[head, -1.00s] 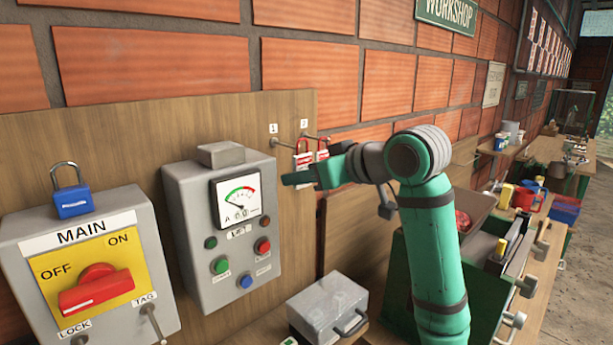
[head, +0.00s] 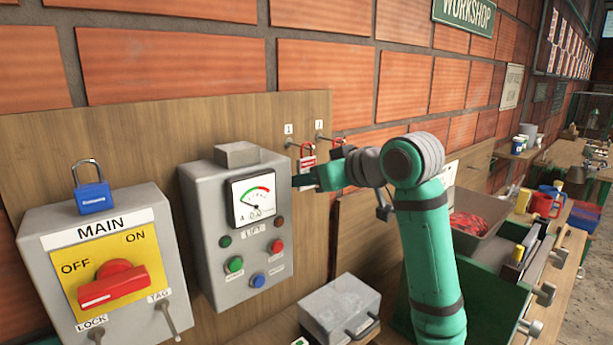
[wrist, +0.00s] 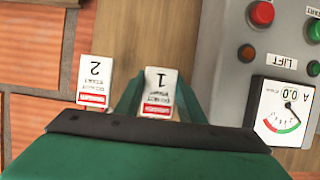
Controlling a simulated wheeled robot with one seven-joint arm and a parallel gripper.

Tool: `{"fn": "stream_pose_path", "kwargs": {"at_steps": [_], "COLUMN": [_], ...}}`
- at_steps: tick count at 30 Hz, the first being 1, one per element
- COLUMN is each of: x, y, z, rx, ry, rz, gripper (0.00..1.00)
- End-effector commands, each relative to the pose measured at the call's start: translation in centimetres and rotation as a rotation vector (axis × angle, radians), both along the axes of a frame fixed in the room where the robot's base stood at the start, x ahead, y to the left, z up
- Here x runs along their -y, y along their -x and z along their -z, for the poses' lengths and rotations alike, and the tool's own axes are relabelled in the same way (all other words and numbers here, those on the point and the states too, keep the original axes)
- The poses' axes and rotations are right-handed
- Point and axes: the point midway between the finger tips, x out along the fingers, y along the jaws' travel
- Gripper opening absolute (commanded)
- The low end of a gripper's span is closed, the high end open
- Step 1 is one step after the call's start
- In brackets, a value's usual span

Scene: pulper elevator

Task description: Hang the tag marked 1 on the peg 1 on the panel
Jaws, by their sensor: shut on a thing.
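My gripper (wrist: 158,100) is shut on the tag marked 1 (wrist: 163,80), a white card with a red band, upside down in the wrist view. In the head view this tag (head: 307,162) shows a red top just above my fingertips, at the end of peg 1 (head: 295,144). I cannot tell whether its loop is around the peg. Peg 2 (head: 327,139) is to the right. The tag marked 2 (wrist: 93,82) is left of my gripper in the wrist view, apart from it.
The grey LIFT box (head: 215,210) with gauge and buttons stands close left of my gripper. The grey MAIN switch box (head: 180,265), with a blue padlock (head: 93,197) on top, is farther left. A grey case (head: 340,305) is below. The wooden panel (head: 130,140) carries the pegs.

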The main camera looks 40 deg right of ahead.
Motion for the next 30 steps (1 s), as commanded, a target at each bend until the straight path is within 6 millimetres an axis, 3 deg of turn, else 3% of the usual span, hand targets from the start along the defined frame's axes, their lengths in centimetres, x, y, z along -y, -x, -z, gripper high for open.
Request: {"fn": "stream_pose_path", "kwargs": {"at_steps": [14, 15, 17, 26, 30], "x": [0.0, 0.0, 0.0, 0.0, 0.1], "y": [0.0, 0.0, 0.0, 0.2, 1.1], "z": [0.0, 0.0, 0.0, -0.1, -0.5], "rx": [0.000, 0.000, 0.000, 0.000, 0.002], "ry": [0.000, 0.000, 0.000, 0.000, 0.001], "rz": [0.000, 0.000, 0.000, 0.001, 0.001], "gripper": [0.10, 0.45, 0.57, 0.57, 0.57]}}
